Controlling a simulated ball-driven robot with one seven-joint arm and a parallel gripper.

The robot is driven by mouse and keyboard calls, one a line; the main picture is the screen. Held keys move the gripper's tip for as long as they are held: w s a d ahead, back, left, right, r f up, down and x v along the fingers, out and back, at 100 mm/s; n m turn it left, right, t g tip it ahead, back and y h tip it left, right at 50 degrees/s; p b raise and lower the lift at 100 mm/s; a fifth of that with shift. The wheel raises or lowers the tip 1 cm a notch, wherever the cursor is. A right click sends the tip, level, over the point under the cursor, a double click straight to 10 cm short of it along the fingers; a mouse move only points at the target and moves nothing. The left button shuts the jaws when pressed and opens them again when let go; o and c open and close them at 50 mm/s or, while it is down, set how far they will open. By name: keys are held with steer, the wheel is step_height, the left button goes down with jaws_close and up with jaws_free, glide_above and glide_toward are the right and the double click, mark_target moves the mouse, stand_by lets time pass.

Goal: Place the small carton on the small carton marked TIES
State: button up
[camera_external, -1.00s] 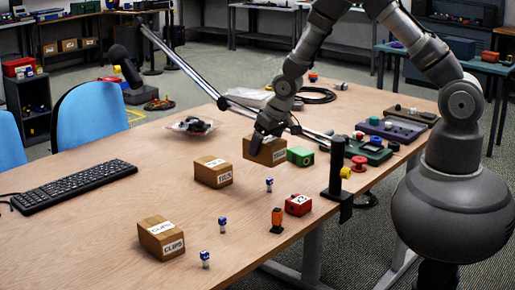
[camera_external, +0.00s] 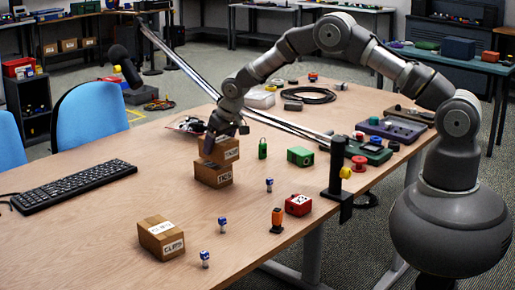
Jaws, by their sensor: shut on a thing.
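The small carton (camera_external: 230,152), brown with a white label, is in my gripper (camera_external: 211,147). My gripper is shut on it from above, and the fingers hide part of its left side. The carton is directly over the small carton marked TIES (camera_external: 213,177), which sits on the table. Their edges look roughly lined up. The held carton appears to touch the top of the lower one, but I cannot tell whether a thin gap remains.
On the wooden table (camera_external: 110,215), another carton marked CLIPS (camera_external: 161,239) stands at front. A green padlock-like item (camera_external: 263,149) and a green block (camera_external: 300,156) lie to the right. A black keyboard (camera_external: 75,187) is at left.

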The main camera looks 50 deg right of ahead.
step_height(320, 180, down, 2)
steer(key=shift+f+b, duration=0.15)
steer(key=shift+b, duration=0.15)
steer(key=o, duration=1.1)
steer(key=shift+o, duration=0.2)
steer(key=p+v, duration=0.4)
steer(key=v, duration=0.8)
